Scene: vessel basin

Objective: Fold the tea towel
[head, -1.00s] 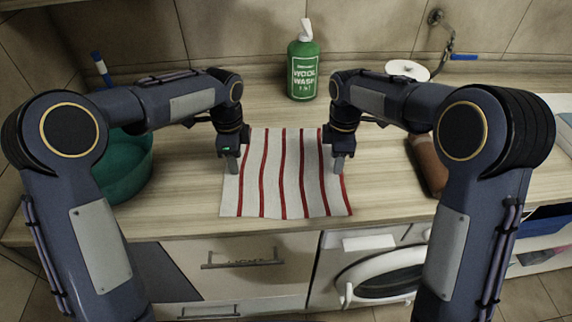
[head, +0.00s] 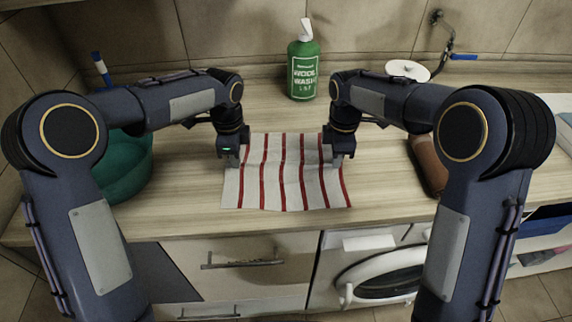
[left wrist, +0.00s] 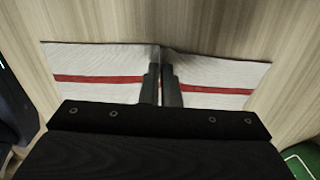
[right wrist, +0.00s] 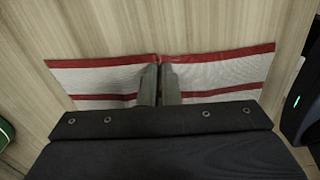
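The tea towel (head: 284,178), white with red stripes, lies on the wooden counter, its near edge close to the counter's front. My left gripper (head: 233,160) is at its left edge and my right gripper (head: 338,158) at its right edge. In the left wrist view, the fingers (left wrist: 161,84) are closed together on a raised pinch of towel (left wrist: 100,64). In the right wrist view, the fingers (right wrist: 159,84) likewise pinch the towel's red-striped edge (right wrist: 220,55). The towel shows slight ripples between the grippers. The pinched cloth between the fingertips is mostly hidden.
A green wool wash bottle (head: 303,70) stands behind the towel. A teal basin (head: 124,170) is at the left and a brown rolled item (head: 428,165) at the right. A washing machine (head: 372,275) is below the counter. Bare counter (head: 290,115) lies behind the towel.

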